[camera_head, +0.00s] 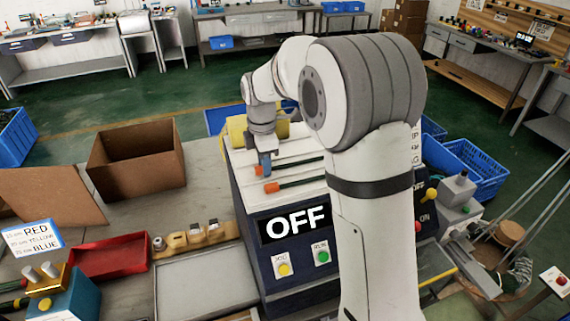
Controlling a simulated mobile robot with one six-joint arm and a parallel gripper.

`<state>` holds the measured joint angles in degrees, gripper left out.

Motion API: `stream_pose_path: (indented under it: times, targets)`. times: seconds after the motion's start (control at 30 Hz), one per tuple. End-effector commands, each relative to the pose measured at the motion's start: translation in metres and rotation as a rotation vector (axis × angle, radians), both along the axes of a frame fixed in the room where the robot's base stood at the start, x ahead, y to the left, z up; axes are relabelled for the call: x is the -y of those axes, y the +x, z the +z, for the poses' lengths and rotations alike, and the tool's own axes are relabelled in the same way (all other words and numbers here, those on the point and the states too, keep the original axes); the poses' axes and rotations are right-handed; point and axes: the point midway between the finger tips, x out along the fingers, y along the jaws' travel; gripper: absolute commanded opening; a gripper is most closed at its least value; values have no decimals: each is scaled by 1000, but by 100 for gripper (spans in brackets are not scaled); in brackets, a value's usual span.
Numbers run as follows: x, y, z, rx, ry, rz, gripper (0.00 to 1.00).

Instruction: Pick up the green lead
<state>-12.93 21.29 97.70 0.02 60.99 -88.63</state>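Two dark green leads with orange ends lie on the pale sloping top of the machine in the head view. The nearer lead (300,182) lies just above the OFF display. The farther lead (295,163) lies parallel behind it. My gripper (264,161) points down over the top's left part, close to the farther lead's orange end. A small blue part shows at its tip; I cannot tell whether it is a finger or a held thing. The finger opening is too small to make out. My arm hides the right part of the machine top.
The machine's front carries an OFF display (294,223) with a yellow and a green button below. A brown open box (137,165), a red tray (108,256) and a grey tray (207,283) stand to the left. Blue crates (474,163) stand at the right.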

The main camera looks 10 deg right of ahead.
Motion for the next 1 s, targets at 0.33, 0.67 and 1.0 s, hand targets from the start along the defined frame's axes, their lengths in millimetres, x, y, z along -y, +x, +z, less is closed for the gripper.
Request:
stream_pose_path:
  times: [0.33, 0.67, 1.0]
  targets:
    - [1, 0, 0, 0, 0, -1, 8]
    - [1, 0, 1, 0, 0, -2, 0]
    - [1, 1, 43, 5, 1, -2, 0]
